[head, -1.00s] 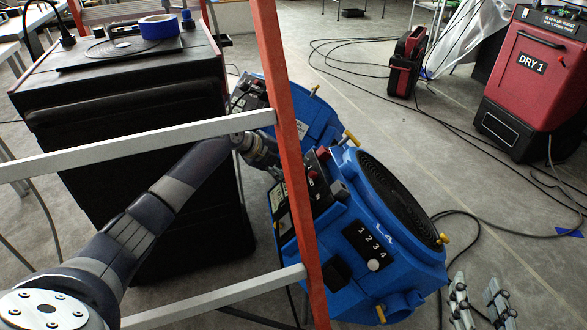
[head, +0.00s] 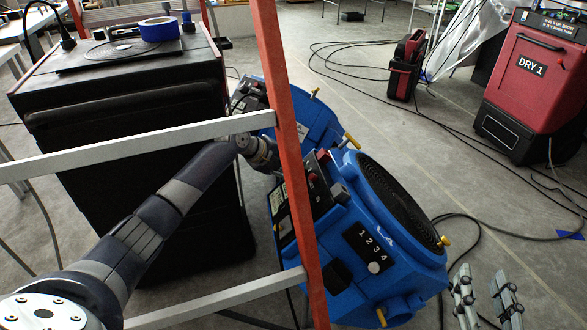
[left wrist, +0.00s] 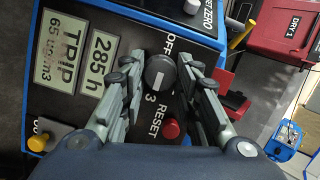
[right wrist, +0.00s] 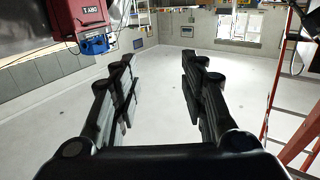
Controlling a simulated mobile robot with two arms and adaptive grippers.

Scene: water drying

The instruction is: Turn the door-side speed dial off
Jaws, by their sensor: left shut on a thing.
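The speed dial (left wrist: 160,73), a round black knob with a white mark, sits on the dark panel of a blue air mover (head: 375,225). In the left wrist view it lies between the fingers of my left gripper (left wrist: 161,82), which is shut on it. "OFF" is printed beyond the dial and "3" on its near side; I cannot tell exactly which label the mark meets. In the head view the ladder rail hides most of my left gripper. My right gripper (head: 484,298) is open and empty, low to the right of the air mover.
An orange ladder rail (head: 290,150) with pale rungs crosses in front of my left arm. A second blue air mover (head: 312,122) stands behind. A red RESET button (left wrist: 171,129) is close to the fingers. A black cabinet (head: 140,160) stands left. Cables cross the floor near the red DRY 1 unit (head: 530,85).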

